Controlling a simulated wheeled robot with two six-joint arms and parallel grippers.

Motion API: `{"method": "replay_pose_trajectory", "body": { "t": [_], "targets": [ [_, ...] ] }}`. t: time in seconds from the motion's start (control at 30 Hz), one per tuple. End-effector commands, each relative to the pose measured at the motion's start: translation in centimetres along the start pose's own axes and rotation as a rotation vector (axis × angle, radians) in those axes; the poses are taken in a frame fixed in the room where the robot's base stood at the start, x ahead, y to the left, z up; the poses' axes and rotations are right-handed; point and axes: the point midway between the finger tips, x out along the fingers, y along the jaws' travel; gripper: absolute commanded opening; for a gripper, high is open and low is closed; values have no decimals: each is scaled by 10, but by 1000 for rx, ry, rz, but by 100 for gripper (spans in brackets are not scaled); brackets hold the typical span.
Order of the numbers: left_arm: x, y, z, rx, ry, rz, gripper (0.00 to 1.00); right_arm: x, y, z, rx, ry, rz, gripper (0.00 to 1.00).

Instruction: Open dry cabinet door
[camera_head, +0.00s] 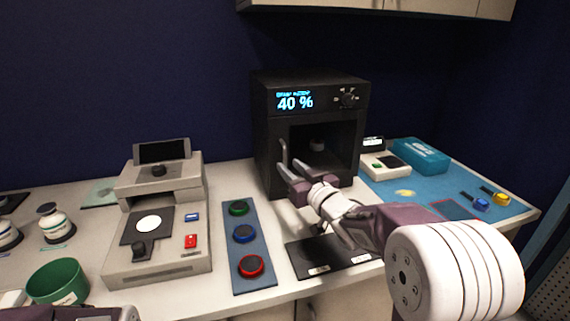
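The dry cabinet (265,130) is a black box at the back of the bench, with a lit display reading 40 % and a knob at its top front. Its front has a dark window or opening with a small pale object (317,145) inside. I cannot tell whether clear glass covers it. My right gripper (293,160) is at the lower left of the cabinet front, its two pale fingers apart and pointing up and away. I cannot make out a handle between them. Only a sliver of my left arm shows at the bottom left edge; its fingertips are out of view.
A blue strip (236,275) with green, blue and red buttons lies left of my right arm. A grey instrument (170,262) stands further left. A black pad (305,258) lies under my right arm. A small scale (372,168) and a teal box (420,157) stand right of the cabinet.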

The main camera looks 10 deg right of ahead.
Motion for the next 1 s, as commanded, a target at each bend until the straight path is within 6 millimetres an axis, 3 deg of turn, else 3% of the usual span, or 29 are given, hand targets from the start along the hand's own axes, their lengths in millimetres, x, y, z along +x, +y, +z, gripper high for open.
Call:
{"method": "replay_pose_trajectory", "body": {
  "t": [0.2,0.5,0.53,0.63,1.0],
  "targets": [
    [0,0,0,0,0,0,36,33,0,0,-1,0,0,32],
    [0,0,0,0,0,0,36,38,0,0,-1,0,1,32],
    [0,0,0,0,0,0,36,38,0,0,0,0,1,30],
    [0,0,0,0,0,0,36,38,0,0,0,0,1,2],
    [0,0,0,0,0,0,36,38,0,0,0,0,1,0]
  ]
}}
